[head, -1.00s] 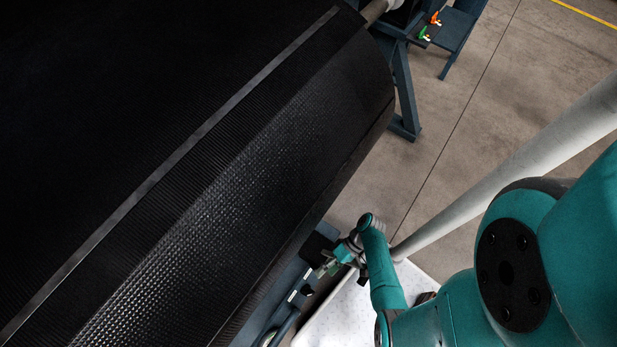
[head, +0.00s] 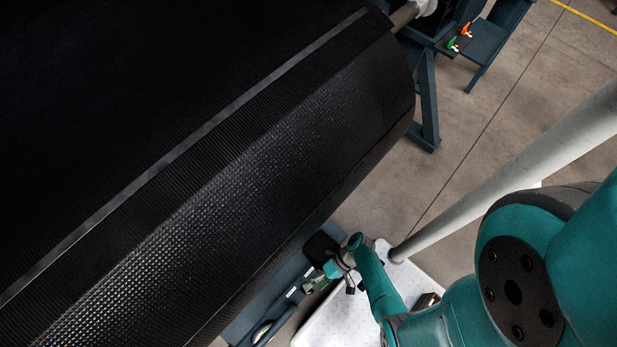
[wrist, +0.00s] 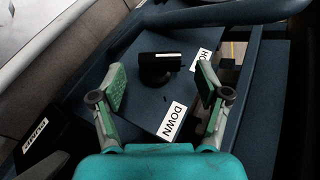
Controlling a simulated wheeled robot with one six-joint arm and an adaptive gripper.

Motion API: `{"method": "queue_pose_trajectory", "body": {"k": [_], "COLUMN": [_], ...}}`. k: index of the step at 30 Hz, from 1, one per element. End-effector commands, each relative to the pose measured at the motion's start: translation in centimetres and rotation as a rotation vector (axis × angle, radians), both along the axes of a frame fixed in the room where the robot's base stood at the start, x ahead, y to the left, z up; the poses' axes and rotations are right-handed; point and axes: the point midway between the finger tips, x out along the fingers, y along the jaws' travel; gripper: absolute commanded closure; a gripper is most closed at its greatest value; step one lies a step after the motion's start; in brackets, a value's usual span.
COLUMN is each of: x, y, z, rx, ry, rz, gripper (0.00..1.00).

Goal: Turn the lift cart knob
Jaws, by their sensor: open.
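The lift cart knob (wrist: 157,68) is a black rotary knob with a white line on its bar, on a dark blue panel (wrist: 130,65) in the wrist view. Its bar lies roughly crosswise in the picture. A white "DOWN" label (wrist: 172,119) sits below it and a partly hidden label starting "HO" (wrist: 202,59) to its right. My gripper (wrist: 163,88) is open, with its green-padded fingers on either side of the knob and apart from it. In the head view my gripper (head: 318,284) is small beside the cart; the knob cannot be made out there.
A "PUMP" label (wrist: 35,132) lies at the left in the wrist view. A grey-blue tube (wrist: 215,12) crosses the top. In the head view a large black roll (head: 250,150) fills the left, and a grey pole (head: 500,175) slants at the right. Floor is open beyond.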

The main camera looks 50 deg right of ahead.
Motion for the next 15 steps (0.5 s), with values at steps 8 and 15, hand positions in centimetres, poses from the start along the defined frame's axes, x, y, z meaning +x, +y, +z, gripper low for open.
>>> {"method": "queue_pose_trajectory", "body": {"k": [8,15], "x": [0.4,0.5], "y": [2.1,3.0], "z": [-1.4,-2.1], "rx": [0.001,-0.001], "ry": [0.0,0.001], "rz": [0.004,0.001], "gripper": [0.25,0.25]}}
